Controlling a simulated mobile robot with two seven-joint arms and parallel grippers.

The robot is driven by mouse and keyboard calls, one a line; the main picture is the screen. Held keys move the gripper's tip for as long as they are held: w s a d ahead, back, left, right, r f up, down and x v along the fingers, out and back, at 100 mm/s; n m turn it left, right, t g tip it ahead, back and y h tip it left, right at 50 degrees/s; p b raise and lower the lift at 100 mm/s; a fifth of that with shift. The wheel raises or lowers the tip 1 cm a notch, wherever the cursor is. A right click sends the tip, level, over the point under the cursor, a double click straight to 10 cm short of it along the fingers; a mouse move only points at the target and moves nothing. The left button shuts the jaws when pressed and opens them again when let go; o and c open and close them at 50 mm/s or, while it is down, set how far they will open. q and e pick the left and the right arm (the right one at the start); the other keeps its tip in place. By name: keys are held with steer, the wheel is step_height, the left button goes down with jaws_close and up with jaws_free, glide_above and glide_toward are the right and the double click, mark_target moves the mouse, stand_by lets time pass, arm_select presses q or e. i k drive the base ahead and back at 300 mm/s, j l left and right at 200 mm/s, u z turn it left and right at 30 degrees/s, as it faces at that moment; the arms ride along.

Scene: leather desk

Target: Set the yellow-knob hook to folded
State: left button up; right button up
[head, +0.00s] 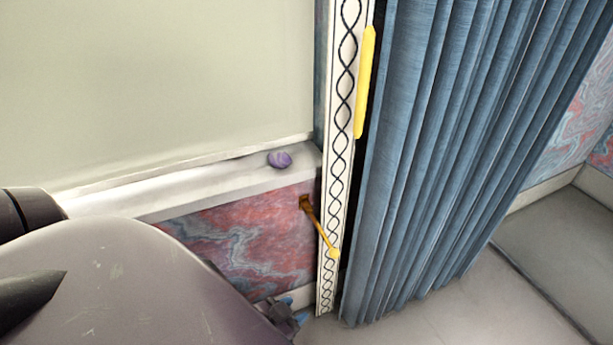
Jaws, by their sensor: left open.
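The yellow-knob hook (318,226) is on the marbled wall below the white ledge, left of the patterned strip. Its brown mount is at the upper end, and an orange-brown rod slants down and right to a small yellow knob (333,253). The knob overlaps the patterned strip in the head view. My left gripper (290,308) shows at the bottom, below and left of the knob, mostly hidden behind my own arm. It is open, apart from the hook, with nothing seen in it. My right gripper is not in view.
A blue pleated curtain (440,150) hangs just right of the patterned strip (342,120). A long yellow bar (365,85) is upright along the strip's edge. A purple rounded object (280,159) sits on the white ledge (200,188). Bare floor (450,310) shows below the curtain.

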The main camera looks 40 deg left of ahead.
mark_target(335, 253)
steer(key=i+l+u, duration=0.15)
steer(key=u, duration=0.25)
steer(key=i+l+u, duration=0.3)
steer(key=u, duration=0.15)
steer(key=i+l+u, duration=0.25)
steer(key=u, duration=0.15)
steer(key=i+l+u, duration=0.15)
steer(key=l+u, duration=0.25)
steer(key=l, duration=0.05)
